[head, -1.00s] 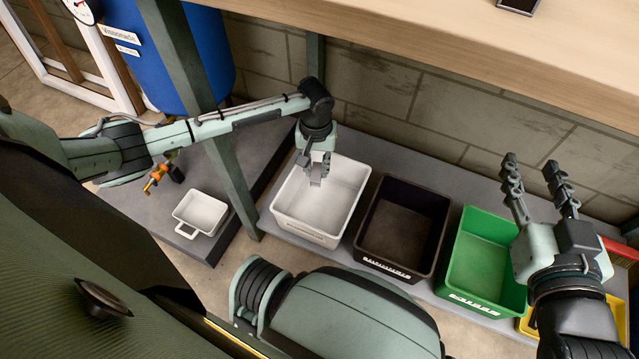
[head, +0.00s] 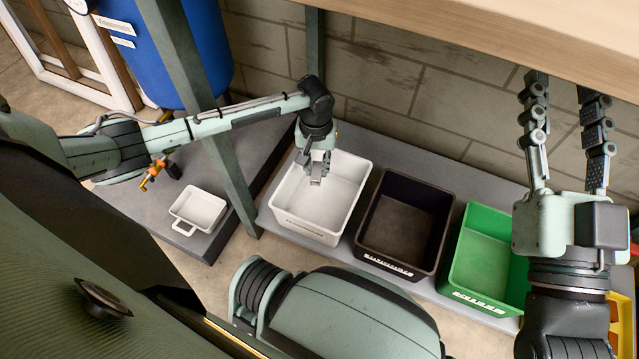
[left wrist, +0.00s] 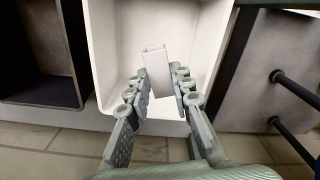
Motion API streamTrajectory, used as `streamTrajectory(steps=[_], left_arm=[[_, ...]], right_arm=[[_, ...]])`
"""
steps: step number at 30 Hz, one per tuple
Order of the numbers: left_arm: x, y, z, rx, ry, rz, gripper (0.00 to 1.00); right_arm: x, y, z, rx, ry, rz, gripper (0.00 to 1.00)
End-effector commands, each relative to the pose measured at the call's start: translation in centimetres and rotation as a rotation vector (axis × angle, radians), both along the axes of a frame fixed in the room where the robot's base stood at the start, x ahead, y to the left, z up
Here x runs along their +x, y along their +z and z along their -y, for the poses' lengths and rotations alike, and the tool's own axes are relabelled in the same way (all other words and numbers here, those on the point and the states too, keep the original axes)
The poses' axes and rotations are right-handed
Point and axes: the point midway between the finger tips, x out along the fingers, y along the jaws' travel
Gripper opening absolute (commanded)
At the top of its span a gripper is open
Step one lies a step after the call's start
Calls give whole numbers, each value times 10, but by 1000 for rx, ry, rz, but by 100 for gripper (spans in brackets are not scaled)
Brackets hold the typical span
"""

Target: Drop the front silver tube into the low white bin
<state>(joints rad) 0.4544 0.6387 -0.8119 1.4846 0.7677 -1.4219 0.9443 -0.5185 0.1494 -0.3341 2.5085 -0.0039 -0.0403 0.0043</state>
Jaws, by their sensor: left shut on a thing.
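The low white bin (head: 302,222) stands on a grey shelf under the bench, left of a black bin. My left gripper (head: 319,178) points down over this bin and is shut on the silver tube (head: 316,182). In the left wrist view the silver tube (left wrist: 157,72) is a square-sided piece held between the fingers (left wrist: 160,92) with the bin's white interior (left wrist: 115,45) behind it. The tube's height above the bin floor is hard to tell. My right gripper (head: 564,88) is open and empty at the right, its fingers pointing up the picture beside the bench edge.
A black bin (head: 405,222) and a green bin (head: 484,255) stand to the right on the same shelf. A small white handled tray (head: 198,208) sits on a low platform at left. A green-grey post (head: 232,185) rises beside the white bin. The wooden bench (head: 480,35) overhangs the back.

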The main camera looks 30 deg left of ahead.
Motion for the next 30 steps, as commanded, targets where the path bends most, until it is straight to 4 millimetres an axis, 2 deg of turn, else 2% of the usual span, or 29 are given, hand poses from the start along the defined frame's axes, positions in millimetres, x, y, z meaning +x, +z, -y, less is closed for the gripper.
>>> streamTrajectory(steps=[8, 9, 14, 24, 26, 30], left_arm=[[0, 0, 0, 0, 0, 1, 0], [0, 0, 0, 0, 0, 1, 26], [0, 0, 0, 0, 0, 1, 46], [0, 3, 0, -1, 0, 1, 46], [1, 8, 0, -1, -1, 3, 46], [1, 32, 0, 0, -1, 4, 46]], right_arm=[[0, 1, 0, 2, 1, 5, 40], [0, 1, 0, 2, 1, 4, 40], [0, 1, 0, 2, 1, 4, 40], [0, 1, 0, 2, 0, 5, 40], [0, 1, 0, 2, 0, 5, 40], [0, 1, 0, 1, 0, 4, 40]])
